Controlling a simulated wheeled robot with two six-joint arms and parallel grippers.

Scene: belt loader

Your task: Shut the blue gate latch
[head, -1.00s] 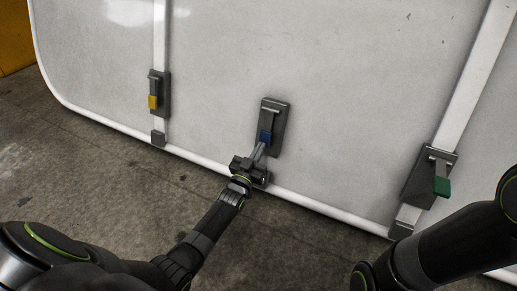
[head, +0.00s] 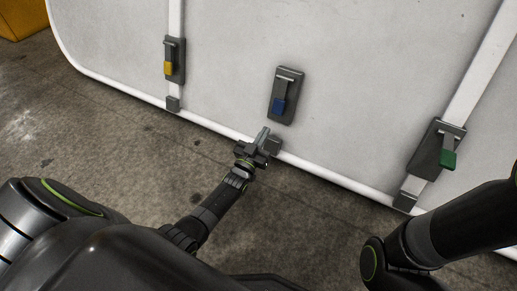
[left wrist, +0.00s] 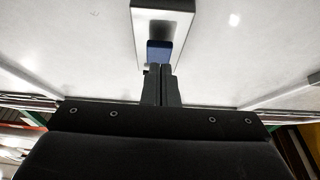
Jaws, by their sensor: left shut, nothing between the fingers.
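The blue gate latch (head: 279,106) sits on a dark grey plate (head: 287,86) in the middle of the white panel. Its blue tab hangs down and lies close against the plate. My left gripper (head: 264,133) is shut and empty, a little below the latch and apart from it in the head view. In the left wrist view the shut fingers (left wrist: 161,85) point toward the blue tab (left wrist: 159,52), which shows just beyond their tips. My right gripper is out of the head view; only part of that arm shows at the lower right.
A yellow latch (head: 169,67) is on the panel at the left, its tab down. A green latch (head: 448,159) is at the right, its tab standing out from its plate. The white panel (head: 350,80) has a rounded lower rim above bare concrete floor (head: 110,145).

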